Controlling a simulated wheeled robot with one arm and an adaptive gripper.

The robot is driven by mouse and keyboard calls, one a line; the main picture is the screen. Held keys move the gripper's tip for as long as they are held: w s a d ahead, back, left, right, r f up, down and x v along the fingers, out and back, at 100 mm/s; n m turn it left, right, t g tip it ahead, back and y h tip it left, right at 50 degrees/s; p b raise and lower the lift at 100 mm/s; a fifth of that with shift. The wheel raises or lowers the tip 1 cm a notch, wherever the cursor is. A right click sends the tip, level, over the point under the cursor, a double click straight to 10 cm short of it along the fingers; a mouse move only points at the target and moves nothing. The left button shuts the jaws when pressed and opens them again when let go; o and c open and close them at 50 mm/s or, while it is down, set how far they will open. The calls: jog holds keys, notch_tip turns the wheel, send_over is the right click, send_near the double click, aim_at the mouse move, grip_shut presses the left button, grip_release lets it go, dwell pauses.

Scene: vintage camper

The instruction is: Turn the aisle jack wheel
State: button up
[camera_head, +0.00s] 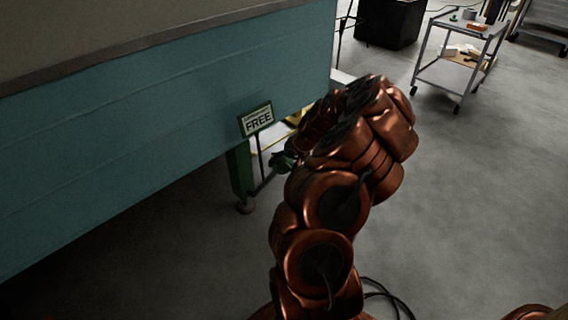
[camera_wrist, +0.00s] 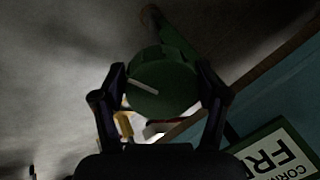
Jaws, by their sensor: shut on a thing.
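The jack wheel is a dark green disc (camera_wrist: 165,82) with a pale line on its face, in the middle of the wrist view. My gripper (camera_wrist: 163,92) is shut on it, with one finger on each side of its rim. In the head view my gripper (camera_head: 284,160) is small and dark beside the green jack post (camera_head: 241,170), under the teal camper side. My copper arm hides most of the wheel there. A sign reading FREE (camera_head: 257,119) stands just above the jack; its edge also shows at the lower right of the wrist view (camera_wrist: 275,152).
The teal camper body (camera_head: 170,100) fills the left side above the jack. A grey wheeled cart (camera_head: 447,76) with items on it stands at the back right. Black cables lie on the floor near my base. The concrete floor (camera_head: 480,200) at right is clear.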

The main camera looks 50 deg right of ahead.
jog(key=o, duration=1.2)
jog(key=shift+c, duration=0.2)
jog(key=v, duration=1.2)
jog(key=a+r+n+g+y+p, duration=0.1)
jog(key=a+r+n+g+p, duration=0.35)
jog(key=a+r+p, duration=1.6)
jog(key=s+a+r+n+g+h+p, duration=0.1)
jog(key=s+a+r+n+p, duration=0.1)
jog(key=s+a+r+p, duration=0.3)
jog(key=s+a+r+n+g+h+p, duration=0.1)
jog(key=s+a+r+p, duration=0.5)
jog(key=s+a+r, duration=0.7)
jog(key=s+r+n+g, duration=0.1)
jog(key=s, duration=0.5)
jog(key=shift+r+h, duration=0.3)
jog(key=shift+r, duration=0.05)
